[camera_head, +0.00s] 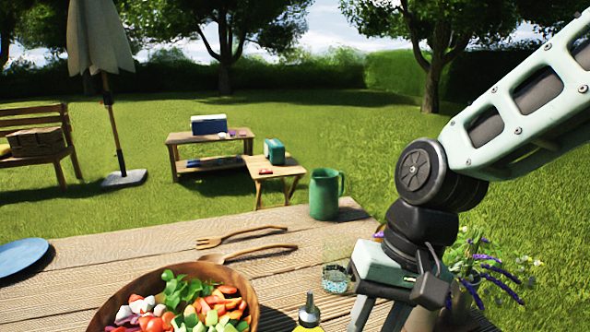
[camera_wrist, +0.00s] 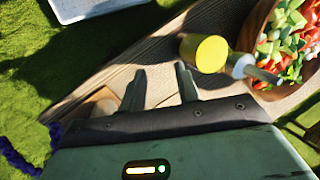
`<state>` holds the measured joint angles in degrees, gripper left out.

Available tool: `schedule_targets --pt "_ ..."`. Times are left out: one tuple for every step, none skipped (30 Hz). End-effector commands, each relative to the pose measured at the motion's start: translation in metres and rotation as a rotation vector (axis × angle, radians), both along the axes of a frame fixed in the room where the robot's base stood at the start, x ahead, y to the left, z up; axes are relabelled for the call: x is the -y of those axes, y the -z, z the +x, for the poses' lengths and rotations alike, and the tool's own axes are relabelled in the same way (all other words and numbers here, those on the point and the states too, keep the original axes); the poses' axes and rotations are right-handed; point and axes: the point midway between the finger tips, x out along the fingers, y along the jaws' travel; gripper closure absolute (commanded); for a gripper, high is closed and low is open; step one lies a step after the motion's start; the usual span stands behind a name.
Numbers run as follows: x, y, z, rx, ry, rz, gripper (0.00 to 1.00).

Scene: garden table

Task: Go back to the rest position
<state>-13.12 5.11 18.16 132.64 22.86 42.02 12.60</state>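My gripper (camera_head: 380,316) is over the near right part of the wooden table (camera_head: 95,258) in the head view, pointing down. Its fingertips run close to the lower picture edge. In the wrist view, the two fingers of my gripper (camera_wrist: 161,82) stand apart with nothing between them. Table boards show beyond the fingers. A yellow bottle with a grey spout (camera_wrist: 205,53) is just right of the fingers there. It also shows as a yellow bottle (camera_head: 309,322) left of my gripper in the head view.
A salad bowl (camera_head: 250,290), wooden servers (camera_head: 240,236), a blue plate (camera_head: 22,256) and a green mug (camera_head: 324,194) are on the table. A clear glass (camera_head: 335,280) is close left of my gripper; lavender (camera_head: 490,270) is right. A white object (camera_wrist: 88,8) shows at the wrist view's top.

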Motion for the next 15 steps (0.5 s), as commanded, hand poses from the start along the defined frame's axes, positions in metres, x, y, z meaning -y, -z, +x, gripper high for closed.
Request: schedule_targets --pt "0.004 0.009 -0.019 0.036 -0.1 -0.031 0.68" --pt "0.006 0.012 -0.027 0.057 -0.158 -0.046 0.68" --pt "0.01 0.016 -0.039 0.08 -0.23 -0.068 0.68" --pt "0.013 0.019 -0.047 0.097 -0.282 -0.082 0.68" --pt "0.017 0.022 -0.053 0.114 -0.332 -0.096 0.68" --pt "0.021 0.026 -0.062 0.137 -0.4 -0.115 0.68" --pt "0.025 0.029 -0.069 0.152 -0.447 -0.128 0.68" --pt "0.028 0.032 -0.075 0.167 -0.496 -0.142 0.68" --pt "0.033 0.036 -0.083 0.188 -0.558 -0.159 0.68" --pt "0.036 0.039 -0.088 0.203 -0.607 -0.173 0.68" --pt "0.04 0.041 -0.093 0.218 -0.653 -0.184 0.68" --pt "0.039 0.027 -0.091 0.217 -0.647 -0.183 0.68" --pt "0.039 0.021 -0.09 0.214 -0.643 -0.182 0.68" --pt "0.039 0.018 -0.09 0.214 -0.641 -0.182 0.68" --pt "0.039 0.012 -0.09 0.213 -0.64 -0.181 0.68"
